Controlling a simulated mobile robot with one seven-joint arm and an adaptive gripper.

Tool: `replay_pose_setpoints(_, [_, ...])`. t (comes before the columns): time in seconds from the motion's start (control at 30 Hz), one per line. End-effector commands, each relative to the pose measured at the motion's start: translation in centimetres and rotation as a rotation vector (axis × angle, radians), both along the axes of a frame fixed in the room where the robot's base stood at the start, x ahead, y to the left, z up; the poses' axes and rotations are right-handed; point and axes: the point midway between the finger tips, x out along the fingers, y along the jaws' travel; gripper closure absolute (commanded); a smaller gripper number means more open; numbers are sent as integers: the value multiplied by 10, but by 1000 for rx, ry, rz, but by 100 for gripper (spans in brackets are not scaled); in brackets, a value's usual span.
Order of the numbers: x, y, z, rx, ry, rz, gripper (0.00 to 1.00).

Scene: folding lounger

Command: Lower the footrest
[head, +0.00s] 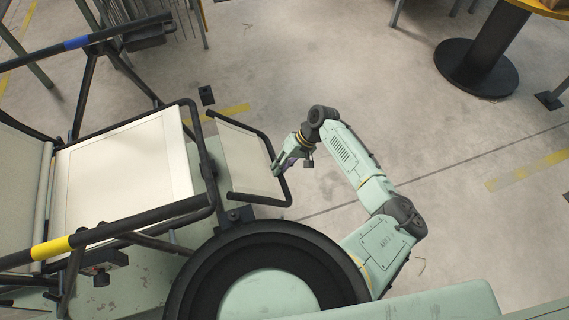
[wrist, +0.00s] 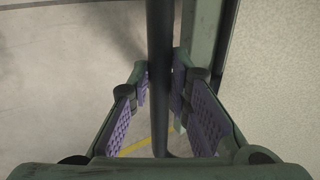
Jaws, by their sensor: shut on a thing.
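The lounger's footrest (head: 243,158) is a pale panel in a dark tubular frame, at the right end of the pale seat (head: 130,165). From above I cannot tell its exact tilt. My gripper (head: 281,166) is at the middle of the footrest's outer bar, the side away from the seat. In the wrist view my gripper (wrist: 160,88) has its purple-padded fingers on both sides of the dark bar (wrist: 160,35) and is shut on it. The pale footrest panel (wrist: 272,75) shows to the right there.
The lounger's armrests carry a yellow band (head: 52,247) and a blue band (head: 76,43). A table with a round black base (head: 476,68) stands at the upper right. The concrete floor right of the footrest is clear around my arm.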

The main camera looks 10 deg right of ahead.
Motion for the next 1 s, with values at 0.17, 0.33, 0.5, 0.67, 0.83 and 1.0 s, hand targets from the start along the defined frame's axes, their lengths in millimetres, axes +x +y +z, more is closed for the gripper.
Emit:
replay_pose_setpoints(0.17, [-1, -3, -4, -10, 2, -2, 100])
replay_pose_setpoints(0.33, [0, -3, -4, -10, 1, -3, 100])
replay_pose_setpoints(0.5, [0, -3, -4, -10, 1, -3, 73])
replay_pose_setpoints(0.67, [0, -2, -3, -7, 1, -2, 62])
replay_pose_setpoints(0.83, [0, -1, -2, -6, 0, -2, 62])
replay_pose_setpoints(1.0, [1, -3, 1, -5, -1, -2, 62])
